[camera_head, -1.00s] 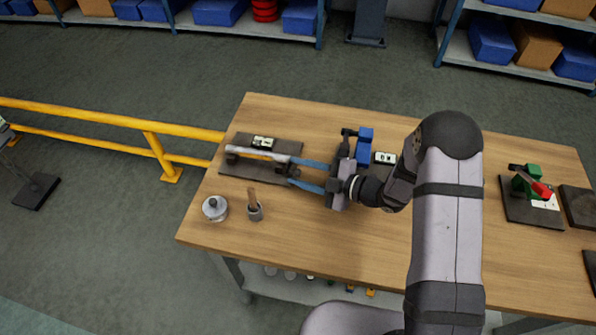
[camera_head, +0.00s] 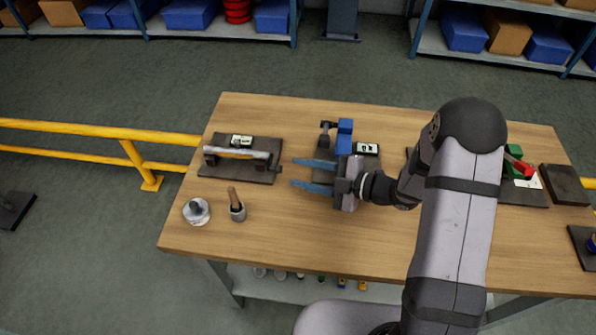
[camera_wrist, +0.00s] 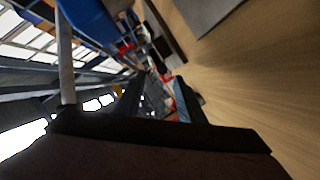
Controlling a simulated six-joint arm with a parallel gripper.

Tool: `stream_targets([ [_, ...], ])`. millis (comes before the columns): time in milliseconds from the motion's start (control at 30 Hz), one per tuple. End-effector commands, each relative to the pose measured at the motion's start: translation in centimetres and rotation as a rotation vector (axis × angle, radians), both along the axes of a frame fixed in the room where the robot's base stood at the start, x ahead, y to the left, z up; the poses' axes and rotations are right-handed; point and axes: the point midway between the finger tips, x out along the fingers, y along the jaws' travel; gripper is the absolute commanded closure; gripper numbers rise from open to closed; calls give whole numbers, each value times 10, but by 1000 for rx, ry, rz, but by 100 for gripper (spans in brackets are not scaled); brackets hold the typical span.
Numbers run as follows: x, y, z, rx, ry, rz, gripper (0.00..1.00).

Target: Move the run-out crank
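I take the run-out crank to be the small dark crank (camera_head: 275,168) at the right end of a pale shaft (camera_head: 237,153). The shaft lies across two supports on a dark plate (camera_head: 215,172) at the table's left. My gripper (camera_head: 292,174) is open, with its blue fingers pointing left, just to the right of the crank and apart from it. Nothing shows between the fingers. In the wrist view my gripper (camera_wrist: 158,88) also has its fingers apart, and I cannot make out the crank there.
A small card (camera_head: 241,141) is on the plate behind the shaft. A blue block fixture (camera_head: 344,138) stands behind my gripper. A cup with a wooden handle (camera_head: 237,205) and a round metal pot (camera_head: 196,211) are at the front left. The front middle of the table (camera_head: 290,235) is clear.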

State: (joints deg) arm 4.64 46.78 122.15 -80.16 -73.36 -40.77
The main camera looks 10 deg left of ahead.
Motion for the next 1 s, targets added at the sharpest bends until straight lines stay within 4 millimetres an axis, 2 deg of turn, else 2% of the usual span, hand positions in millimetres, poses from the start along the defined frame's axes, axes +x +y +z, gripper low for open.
stream_targets([
  [33, -1, 0, -6, 2, -25, 0, 64],
  [200, -2, 0, -9, 3, -118, -1, 64],
  [467, -1, 5, -7, 3, -128, 0, 64],
  [1000, 18, 61, -19, 2, -127, 1, 64],
])
